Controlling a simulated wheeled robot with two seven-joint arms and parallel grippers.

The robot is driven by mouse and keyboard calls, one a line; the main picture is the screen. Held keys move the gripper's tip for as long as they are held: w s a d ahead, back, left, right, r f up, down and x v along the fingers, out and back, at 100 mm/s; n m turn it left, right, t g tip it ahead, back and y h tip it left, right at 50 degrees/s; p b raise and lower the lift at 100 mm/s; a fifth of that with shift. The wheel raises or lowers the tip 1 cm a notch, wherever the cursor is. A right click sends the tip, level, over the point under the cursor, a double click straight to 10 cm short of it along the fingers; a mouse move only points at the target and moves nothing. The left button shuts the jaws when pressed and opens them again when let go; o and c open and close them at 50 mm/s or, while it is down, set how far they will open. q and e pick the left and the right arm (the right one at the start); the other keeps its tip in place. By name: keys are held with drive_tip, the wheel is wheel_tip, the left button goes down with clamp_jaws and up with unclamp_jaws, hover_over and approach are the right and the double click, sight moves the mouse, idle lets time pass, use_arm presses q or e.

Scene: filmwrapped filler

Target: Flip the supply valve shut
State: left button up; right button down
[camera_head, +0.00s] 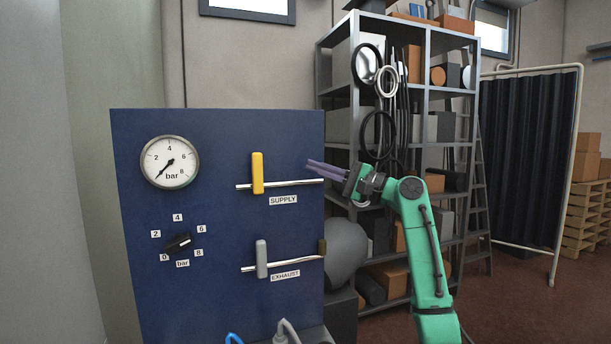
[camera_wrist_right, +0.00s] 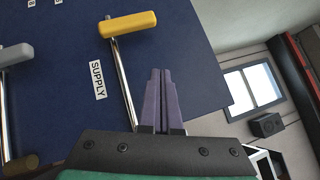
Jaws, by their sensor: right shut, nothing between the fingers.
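The supply valve's yellow handle (camera_head: 257,173) stands upright on the blue panel (camera_head: 215,135), crosswise to its horizontal metal pipe (camera_head: 300,183). The SUPPLY label (camera_head: 283,200) is below it. The handle also shows at the top of the right wrist view (camera_wrist_right: 128,24). My right gripper (camera_head: 310,166) is at the panel's right edge, right of the handle and apart from it. Its purple fingers (camera_wrist_right: 161,75) are shut together with nothing between them, beside the supply pipe in the wrist view. My left gripper is in neither view.
Below is the grey exhaust handle (camera_head: 261,259), also upright across its pipe. A pressure gauge (camera_head: 170,162) and a black knob (camera_head: 178,243) are on the panel's left. A loaded metal shelf (camera_head: 425,80) stands behind my right arm. The panel between gauge and yellow handle is clear.

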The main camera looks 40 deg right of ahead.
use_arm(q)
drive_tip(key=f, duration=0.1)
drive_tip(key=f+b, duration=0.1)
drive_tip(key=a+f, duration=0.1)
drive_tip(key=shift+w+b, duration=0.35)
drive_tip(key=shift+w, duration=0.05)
use_arm(e)
drive_tip(key=s, duration=0.4)
drive_tip(key=shift+d+r, duration=0.1)
drive_tip(key=shift+d, duration=0.15)
